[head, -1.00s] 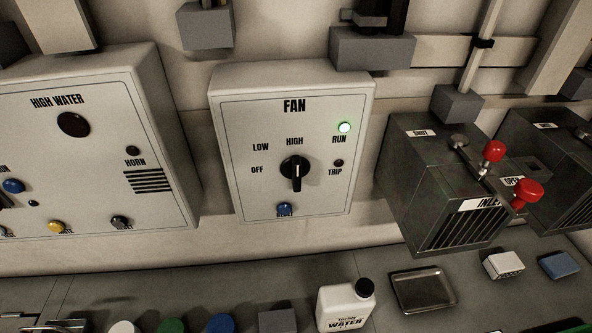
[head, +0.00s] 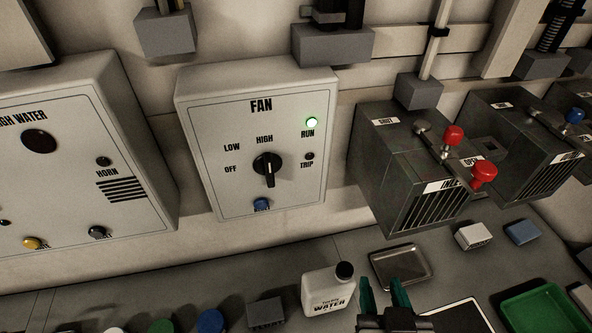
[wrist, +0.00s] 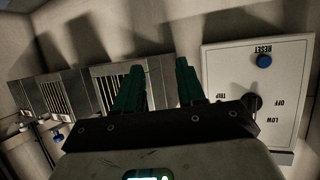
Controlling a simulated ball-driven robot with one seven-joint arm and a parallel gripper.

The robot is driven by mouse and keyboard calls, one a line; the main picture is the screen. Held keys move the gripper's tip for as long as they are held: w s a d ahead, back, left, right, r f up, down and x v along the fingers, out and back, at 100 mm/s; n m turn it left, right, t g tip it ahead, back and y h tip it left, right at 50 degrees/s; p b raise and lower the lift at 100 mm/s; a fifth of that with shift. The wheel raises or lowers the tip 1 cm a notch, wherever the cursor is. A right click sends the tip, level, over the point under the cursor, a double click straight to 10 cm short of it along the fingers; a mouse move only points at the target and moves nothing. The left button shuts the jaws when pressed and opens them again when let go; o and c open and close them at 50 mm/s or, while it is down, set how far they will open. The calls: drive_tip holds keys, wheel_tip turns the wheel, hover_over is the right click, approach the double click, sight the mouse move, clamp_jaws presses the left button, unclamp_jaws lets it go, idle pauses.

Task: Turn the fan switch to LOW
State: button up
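The fan box (head: 225,190) is a pale wall panel left of centre in the head view. Its black rotary switch (head: 267,164) has OFF and LOW to its left and HIGH above. In the wrist view the box shows upside down, with the switch (wrist: 253,103) at right, partly edge-on. My gripper (head: 384,287) has dark green fingers, apart and empty, below and right of the box. In the wrist view the fingers (wrist: 158,70) are left of the box.
A high-water panel (head: 70,190) hangs left, and a dark inlet box with red knobs (head: 425,175) juts out right. A water jug (head: 328,292), a metal tray (head: 400,264) and small blocks (head: 474,236) stand on the counter below. The space before the fan box is clear.

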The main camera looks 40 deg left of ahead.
sight(271, 174)
drive_tip(key=s+a+r+n+y, duration=0.2)
drive_tip(key=s+a+r+y, duration=0.1)
drive_tip(key=a+r, duration=0.3)
drive_tip(key=s+a+r+n+y, duration=0.1)
drive_tip(key=s+a+r+y, duration=0.3)
drive_tip(key=a+r, duration=0.25)
drive_tip(key=x, duration=0.3)
drive_tip(key=p+x, duration=0.1)
drive_tip(key=x, duration=0.3)
drive_tip(key=p+x, duration=0.1)
drive_tip(key=x, duration=0.3)
drive_tip(key=shift+w+d+f, duration=0.15)
drive_tip(key=shift+w+f, duration=0.05)
drive_tip(key=shift+f, duration=0.2)
clamp_jaws()
